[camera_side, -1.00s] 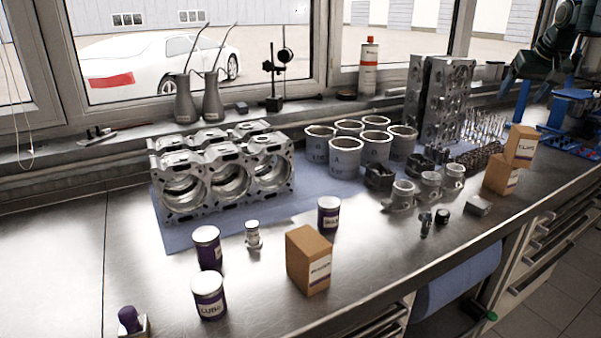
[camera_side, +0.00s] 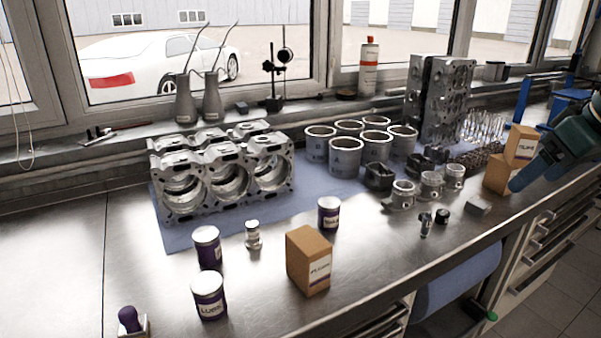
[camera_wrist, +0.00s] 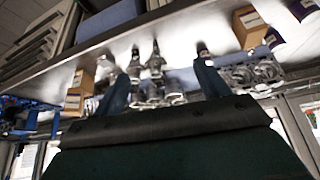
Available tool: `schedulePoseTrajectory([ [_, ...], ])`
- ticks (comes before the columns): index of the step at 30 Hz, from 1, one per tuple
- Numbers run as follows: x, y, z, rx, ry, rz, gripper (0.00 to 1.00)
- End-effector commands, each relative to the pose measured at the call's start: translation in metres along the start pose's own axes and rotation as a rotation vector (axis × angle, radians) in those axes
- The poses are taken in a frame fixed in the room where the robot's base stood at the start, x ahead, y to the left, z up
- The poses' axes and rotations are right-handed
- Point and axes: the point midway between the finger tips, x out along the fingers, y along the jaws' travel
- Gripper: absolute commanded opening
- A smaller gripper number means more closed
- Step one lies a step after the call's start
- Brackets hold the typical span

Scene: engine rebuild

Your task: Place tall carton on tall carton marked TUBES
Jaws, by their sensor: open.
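In the side view, a tall brown carton (camera_side: 308,262) stands alone at the front of the bench; its label is too small to read surely. Two brown cartons are at the right: an upper one (camera_side: 520,147), whose blurred label could read TUBES, and a lower one (camera_side: 497,176). I cannot tell whether the upper stands on the lower or behind it. My gripper (camera_side: 514,183) is at the right, close beside the lower carton, partly covering it. In the wrist view my gripper (camera_wrist: 161,72) has its blue fingers wide apart, with no carton between them.
White-and-purple cans (camera_side: 208,295) stand left of the lone carton, with another can (camera_side: 329,213) behind it. The engine block (camera_side: 222,175), cylinder liners (camera_side: 347,155) and pistons (camera_side: 430,185) fill the back and middle. The left front of the bench is mostly clear.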

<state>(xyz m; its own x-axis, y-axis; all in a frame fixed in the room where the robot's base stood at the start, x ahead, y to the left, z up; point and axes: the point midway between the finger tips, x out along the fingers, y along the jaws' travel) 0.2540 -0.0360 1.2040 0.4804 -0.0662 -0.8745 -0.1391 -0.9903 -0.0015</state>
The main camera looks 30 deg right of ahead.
Motion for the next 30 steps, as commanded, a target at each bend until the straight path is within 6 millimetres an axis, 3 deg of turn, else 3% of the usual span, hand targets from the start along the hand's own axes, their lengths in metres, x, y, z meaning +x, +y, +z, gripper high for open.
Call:
schedulePoseTrajectory([
  [1, 0.0, -0.007, 0.019, -0.025, -0.001, -0.014, 0.74],
  [6, 0.007, -0.02, 0.067, -0.085, -0.007, -0.046, 0.74],
  [11, 0.012, -0.024, 0.092, -0.116, -0.013, -0.062, 0.74],
  [30, 0.014, -0.025, 0.099, -0.123, -0.015, -0.066, 0.74],
])
